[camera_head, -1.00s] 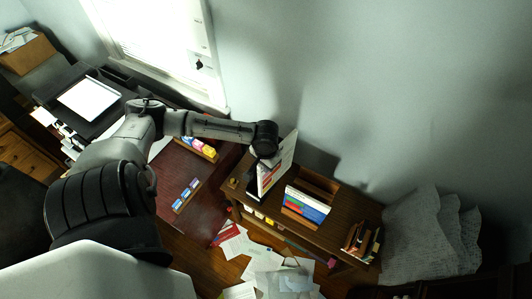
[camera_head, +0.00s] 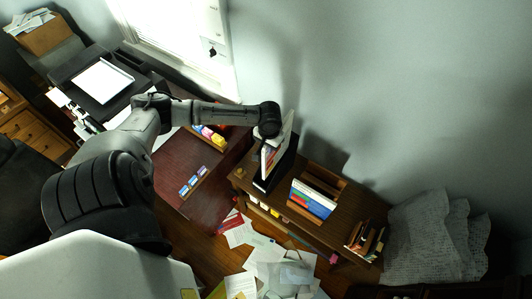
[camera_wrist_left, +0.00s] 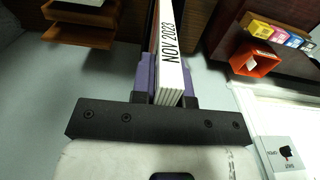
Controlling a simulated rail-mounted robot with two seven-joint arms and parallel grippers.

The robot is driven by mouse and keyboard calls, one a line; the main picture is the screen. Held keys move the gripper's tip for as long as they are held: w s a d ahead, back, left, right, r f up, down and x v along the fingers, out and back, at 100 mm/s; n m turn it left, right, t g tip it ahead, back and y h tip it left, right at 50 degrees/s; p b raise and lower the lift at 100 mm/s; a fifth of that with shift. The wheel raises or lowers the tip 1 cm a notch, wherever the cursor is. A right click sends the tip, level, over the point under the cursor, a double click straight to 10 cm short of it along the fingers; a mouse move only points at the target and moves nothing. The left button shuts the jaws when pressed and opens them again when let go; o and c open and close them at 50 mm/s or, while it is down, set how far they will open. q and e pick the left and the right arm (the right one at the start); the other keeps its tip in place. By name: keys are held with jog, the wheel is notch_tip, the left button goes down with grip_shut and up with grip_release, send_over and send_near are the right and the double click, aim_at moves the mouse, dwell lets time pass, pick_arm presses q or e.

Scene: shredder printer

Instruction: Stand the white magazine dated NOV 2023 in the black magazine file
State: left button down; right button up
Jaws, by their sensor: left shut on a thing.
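The white magazine (camera_wrist_left: 170,55) has NOV 2023 in black on its spine. My left gripper (camera_wrist_left: 168,88) is shut on it, with purple pads on both sides. In the head view the magazine (camera_head: 271,157) is upright but leaning a little, below my left gripper (camera_head: 268,136). The black magazine file (camera_head: 287,161) stands on the wooden cabinet, close by the magazine. The magazine overlaps the file in the picture; I cannot tell whether its lower edge is inside. My right gripper is out of view.
On the cabinet (camera_head: 338,222) a holder with blue, white and red books (camera_head: 312,197) stands right of the file, and another book row (camera_head: 365,240) farther right. A red desk (camera_head: 195,180) is to the left. Loose papers (camera_head: 275,265) cover the floor in front.

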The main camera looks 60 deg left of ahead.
pick_arm(q)
jog(key=w+a, duration=0.1)
jog(key=w+a+m, duration=0.1)
jog(key=a, duration=0.1)
jog(key=shift+w+a+f, duration=0.1)
jog(key=shift+a, duration=0.05)
dwell(0.4)
notch_tip(320, 180, down, 23)
jog(key=b, duration=1)
jog(key=shift+b, duration=0.4)
dwell(0.8)
jog(key=shift+f, duration=0.1)
jog(key=c, duration=1.1)
grip_release()
